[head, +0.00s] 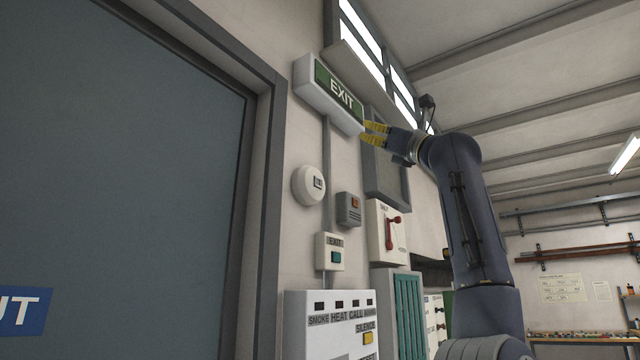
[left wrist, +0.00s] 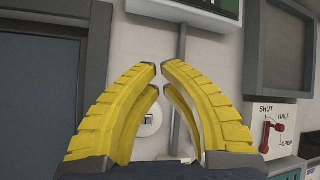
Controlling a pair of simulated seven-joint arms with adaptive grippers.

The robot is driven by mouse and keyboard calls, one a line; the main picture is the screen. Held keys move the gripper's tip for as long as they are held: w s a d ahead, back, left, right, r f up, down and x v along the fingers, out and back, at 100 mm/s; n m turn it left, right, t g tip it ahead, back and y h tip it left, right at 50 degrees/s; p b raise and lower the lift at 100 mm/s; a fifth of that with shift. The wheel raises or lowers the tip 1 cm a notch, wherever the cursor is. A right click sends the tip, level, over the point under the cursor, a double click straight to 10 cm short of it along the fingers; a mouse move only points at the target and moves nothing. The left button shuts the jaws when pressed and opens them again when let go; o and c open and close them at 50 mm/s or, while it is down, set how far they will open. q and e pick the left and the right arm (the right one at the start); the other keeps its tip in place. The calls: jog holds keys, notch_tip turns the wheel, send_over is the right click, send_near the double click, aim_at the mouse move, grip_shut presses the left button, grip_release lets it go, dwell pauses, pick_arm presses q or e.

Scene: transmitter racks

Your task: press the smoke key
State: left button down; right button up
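A white panel (head: 300,340) on the wall, cut off by the bottom edge of the head view, has a row of labels reading SMOKE (head: 318,321), HEAT, CALL and one more. A small dark rectangle sits above each label; I cannot tell if these are keys or lamps. A yellow key (head: 368,338) is under the word SILENCE. My left gripper (head: 368,132) is high above the panel, by the EXIT sign, apart from the panel. In the left wrist view its yellow fingertips (left wrist: 160,68) nearly meet, with nothing between them. My right gripper is not in view.
A green EXIT sign (head: 341,88), a round white detector (head: 309,185), a grey box (head: 348,209), a green exit button (head: 337,257) and a red-handled switch (head: 393,231) are on the wall. A door (head: 110,170) is at left.

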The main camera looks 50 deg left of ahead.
aim_at(319, 183)
pick_arm(q)
jog(key=s+a+f+n+t+h, duration=0.1)
jog(key=s+a+n+t+h, duration=0.2)
jog(key=s+a, duration=0.1)
jog(key=w+a+f+t+h, duration=0.1)
jog(key=w+f+t+h, duration=0.3)
jog(key=w+f+t, duration=0.1)
jog(key=shift+w+f+h, duration=0.4)
jog(key=shift+w+f, duration=0.2)
jog(key=shift+f, duration=0.8)
jog(key=shift+a, duration=0.1)
jog(key=s+a, duration=0.2)
jog(key=a, duration=0.6)
jog(key=shift+s, duration=0.4)
jog(key=shift+a, duration=0.25)
jog(key=shift+s+a, duration=0.1)
jog(key=shift+a, duration=0.15)
